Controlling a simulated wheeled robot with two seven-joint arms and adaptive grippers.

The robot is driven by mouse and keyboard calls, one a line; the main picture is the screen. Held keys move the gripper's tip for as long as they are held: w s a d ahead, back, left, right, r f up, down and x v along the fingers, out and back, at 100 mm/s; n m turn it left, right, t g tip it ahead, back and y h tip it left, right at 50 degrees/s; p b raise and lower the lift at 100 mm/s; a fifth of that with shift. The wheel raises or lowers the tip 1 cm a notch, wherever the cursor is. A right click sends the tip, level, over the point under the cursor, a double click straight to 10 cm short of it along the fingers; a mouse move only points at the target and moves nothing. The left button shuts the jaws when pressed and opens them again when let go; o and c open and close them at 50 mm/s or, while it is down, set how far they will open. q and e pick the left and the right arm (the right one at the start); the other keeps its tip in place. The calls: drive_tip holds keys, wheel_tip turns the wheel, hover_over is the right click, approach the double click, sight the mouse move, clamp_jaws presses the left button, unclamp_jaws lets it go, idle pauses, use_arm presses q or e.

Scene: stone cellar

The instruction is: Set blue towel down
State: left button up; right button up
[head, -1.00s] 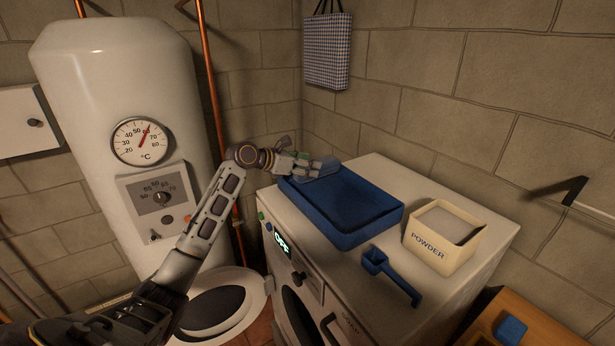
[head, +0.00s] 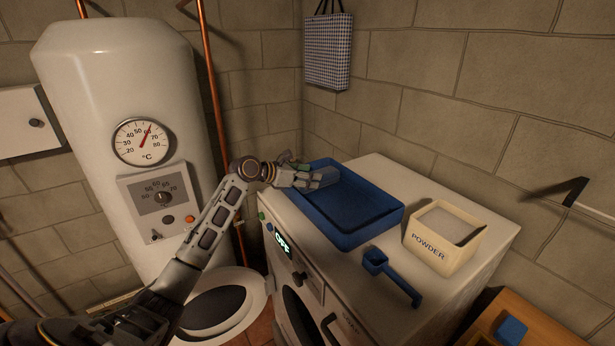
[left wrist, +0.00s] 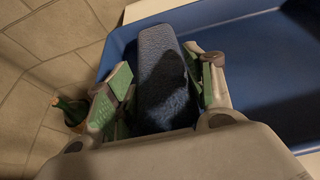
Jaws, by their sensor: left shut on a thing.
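My left gripper (head: 304,174) is at the far left end of the blue tray (head: 352,238), which sits on the white washing machine (head: 330,275). It is shut on the blue towel (head: 323,178), which shows only as a small bluish piece past the fingers. In the left wrist view the towel (left wrist: 162,65) is a textured, folded strip between the green-padded fingers (left wrist: 165,85), and it overlaps the tray (left wrist: 255,55). I cannot tell whether the towel touches the tray floor. My right gripper is not in view.
A powder box (head: 445,236) and a blue scoop (head: 391,276) stand right of and in front of the tray. The white boiler (head: 115,90) and a copper pipe (head: 212,90) are to the left. A checked bag (head: 327,50) hangs behind. Most of the tray is bare.

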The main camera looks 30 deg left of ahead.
use_arm(q)
drive_tip(key=o, duration=1.1)
drive_tip(key=shift+c, duration=0.2)
drive_tip(key=shift+s+r, duration=0.1)
drive_tip(key=shift+s, duration=0.05)
drive_tip(key=b+v, duration=0.1)
drive_tip(key=v, duration=1)
drive_tip(key=shift+s+a+r, duration=0.2)
drive_tip(key=shift+s+a, duration=0.05)
